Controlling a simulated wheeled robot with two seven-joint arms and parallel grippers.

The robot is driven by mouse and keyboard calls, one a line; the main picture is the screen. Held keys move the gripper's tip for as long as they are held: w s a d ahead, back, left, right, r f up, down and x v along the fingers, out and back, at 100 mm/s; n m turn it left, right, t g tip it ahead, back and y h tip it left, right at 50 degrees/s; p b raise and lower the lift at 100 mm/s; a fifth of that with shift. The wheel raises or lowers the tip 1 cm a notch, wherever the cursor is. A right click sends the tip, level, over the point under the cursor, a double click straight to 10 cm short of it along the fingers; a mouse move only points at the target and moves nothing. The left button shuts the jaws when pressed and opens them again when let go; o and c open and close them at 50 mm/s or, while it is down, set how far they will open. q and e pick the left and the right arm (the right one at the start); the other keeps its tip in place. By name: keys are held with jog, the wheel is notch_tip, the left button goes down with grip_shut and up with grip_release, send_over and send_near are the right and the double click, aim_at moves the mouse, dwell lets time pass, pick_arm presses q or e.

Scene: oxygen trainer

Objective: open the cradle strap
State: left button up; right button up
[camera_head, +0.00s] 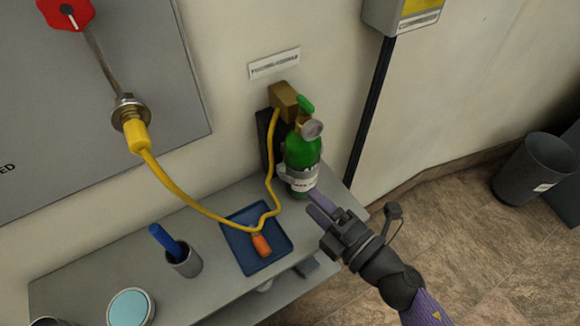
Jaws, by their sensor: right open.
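A green oxygen cylinder (302,153) stands upright in a dark cradle (265,145) against the wall, at the back right of the grey shelf. A grey strap (285,172) crosses the lower front of the cylinder; whether its end is fastened is too small to tell. A brass block (285,100) and a round gauge (312,129) sit at the cylinder's top. My right gripper (316,208) is open and empty, just in front of and below the cylinder, its fingers pointing up and left toward it. It looks apart from the strap. My left gripper is not in view.
A yellow hose (185,200) runs from the wall fitting (130,115) across the shelf (215,285) to the cylinder. A blue tray (245,250) holds an orange piece (261,245). A cup (184,262) with a blue tool stands left. A bin (533,168) stands on the floor.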

aim_at(292, 183)
jog(key=x, duration=0.5)
jog(key=shift+w+a, duration=0.15)
jog(key=shift+w, duration=0.1)
jog(key=shift+w+a, duration=0.35)
jog(key=shift+w, duration=0.05)
grip_shut()
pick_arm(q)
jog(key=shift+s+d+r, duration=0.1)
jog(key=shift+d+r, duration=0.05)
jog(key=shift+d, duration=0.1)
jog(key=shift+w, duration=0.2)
pick_arm(e)
jog(key=shift+f, duration=0.1)
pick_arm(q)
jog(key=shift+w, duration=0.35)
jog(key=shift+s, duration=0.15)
